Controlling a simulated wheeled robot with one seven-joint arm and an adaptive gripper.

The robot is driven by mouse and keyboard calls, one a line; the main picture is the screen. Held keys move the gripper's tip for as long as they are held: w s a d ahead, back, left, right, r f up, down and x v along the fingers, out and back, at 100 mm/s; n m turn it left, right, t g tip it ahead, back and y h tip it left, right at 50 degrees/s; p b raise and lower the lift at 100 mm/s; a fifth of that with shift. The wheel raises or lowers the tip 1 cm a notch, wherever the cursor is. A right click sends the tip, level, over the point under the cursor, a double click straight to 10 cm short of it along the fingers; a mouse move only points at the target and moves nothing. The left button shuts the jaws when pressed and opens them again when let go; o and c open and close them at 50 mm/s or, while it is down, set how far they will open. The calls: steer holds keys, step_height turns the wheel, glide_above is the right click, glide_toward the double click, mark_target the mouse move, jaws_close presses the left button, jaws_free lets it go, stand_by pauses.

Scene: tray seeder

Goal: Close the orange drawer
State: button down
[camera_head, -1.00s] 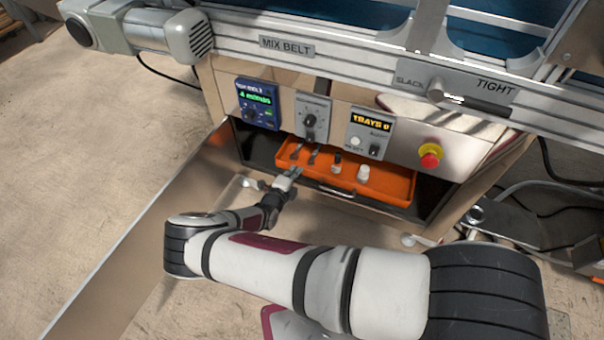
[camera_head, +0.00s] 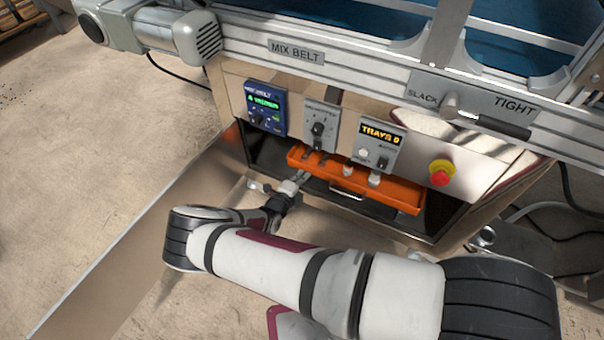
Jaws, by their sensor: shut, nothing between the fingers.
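The orange drawer (camera_head: 398,195) sits in the dark opening under the control panel. Its front part still sticks out below the panel, with a small handle (camera_head: 345,194) on its front. Small tools and two pale bottles (camera_head: 374,178) show in it, partly hidden by the panel. My gripper (camera_head: 303,178) is shut and empty, at the left part of the drawer's front. Whether the fingertips touch the drawer front I cannot tell.
Above are a blue display box (camera_head: 264,108), a dial box (camera_head: 320,127), a tray counter (camera_head: 379,143) and a red stop button (camera_head: 440,173). An open metal door (camera_head: 150,225) stands at the left. The floor further left is clear.

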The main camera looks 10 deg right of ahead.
steer(key=p+v, duration=0.3)
steer(key=v, duration=0.8)
steer(key=shift+s, duration=0.15)
steer(key=shift+s+a+f, duration=0.1)
steer(key=shift+a+f, duration=0.05)
